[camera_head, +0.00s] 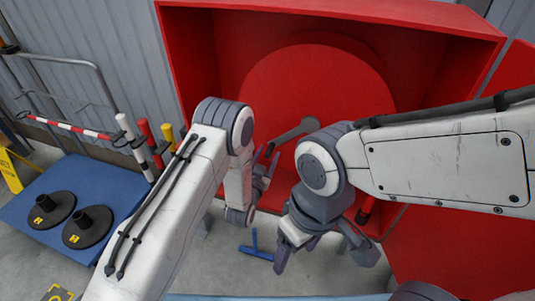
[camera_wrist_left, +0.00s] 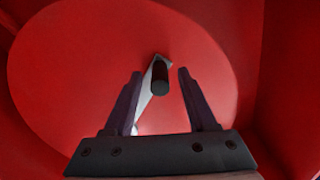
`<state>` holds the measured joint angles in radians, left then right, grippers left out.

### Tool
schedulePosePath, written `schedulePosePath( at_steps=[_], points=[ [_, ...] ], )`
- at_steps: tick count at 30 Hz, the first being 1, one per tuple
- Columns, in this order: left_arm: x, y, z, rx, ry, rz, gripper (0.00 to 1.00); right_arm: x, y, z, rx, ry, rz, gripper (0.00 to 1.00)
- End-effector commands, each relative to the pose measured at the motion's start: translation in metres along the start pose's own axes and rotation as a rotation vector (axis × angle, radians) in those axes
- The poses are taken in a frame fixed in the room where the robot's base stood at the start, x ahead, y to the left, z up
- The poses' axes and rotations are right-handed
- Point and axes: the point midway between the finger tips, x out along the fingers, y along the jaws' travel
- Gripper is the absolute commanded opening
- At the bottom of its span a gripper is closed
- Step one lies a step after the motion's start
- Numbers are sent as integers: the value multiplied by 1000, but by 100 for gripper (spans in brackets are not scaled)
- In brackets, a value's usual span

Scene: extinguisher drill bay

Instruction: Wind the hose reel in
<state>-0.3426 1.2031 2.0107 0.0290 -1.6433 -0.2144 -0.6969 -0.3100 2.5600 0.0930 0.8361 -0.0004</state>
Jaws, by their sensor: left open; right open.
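The hose reel is a large red disc (camera_head: 310,85) inside an open red cabinet (camera_head: 335,18). Its grey crank arm (camera_head: 295,131) slants down and left toward my left gripper. In the left wrist view, the disc (camera_wrist_left: 60,70) fills the background, and a dark cylindrical crank grip (camera_wrist_left: 160,78) stands out from the pale crank arm (camera_wrist_left: 145,103). My left gripper (camera_head: 266,163) is open in front of the reel; its fingers (camera_wrist_left: 156,85) lie either side of the grip with visible gaps. Contact cannot be seen. My right gripper (camera_head: 322,250) is open and empty, low in front of the cabinet.
A blue platform (camera_head: 110,180) at left carries two black round bases (camera_head: 88,226). Red, white and yellow posts and a striped barrier bar (camera_head: 70,128) stand behind it by a metal rail. A blue T-shaped piece (camera_head: 256,246) is on the grey floor. A red cabinet door hangs open at right.

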Motion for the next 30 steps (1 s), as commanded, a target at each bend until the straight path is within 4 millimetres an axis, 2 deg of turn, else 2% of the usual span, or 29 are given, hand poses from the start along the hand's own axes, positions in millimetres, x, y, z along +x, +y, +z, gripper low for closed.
schedulePosePath(
  at_steps=[7,8,9,11,12,30],
  points=[
    [1,0,0,0,0,1,57,0,0,0,0,0,0,75],
    [1,0,0,0,0,1,53,0,0,0,0,0,0,75],
    [1,0,0,0,0,1,38,0,0,0,0,0,0,75],
    [1,0,0,0,0,1,15,0,0,0,0,0,0,75],
    [1,0,0,0,0,1,0,0,0,0,0,0,0,75],
    [1,0,0,0,0,0,0,0,0,0,0,0,0,75]
  ],
)
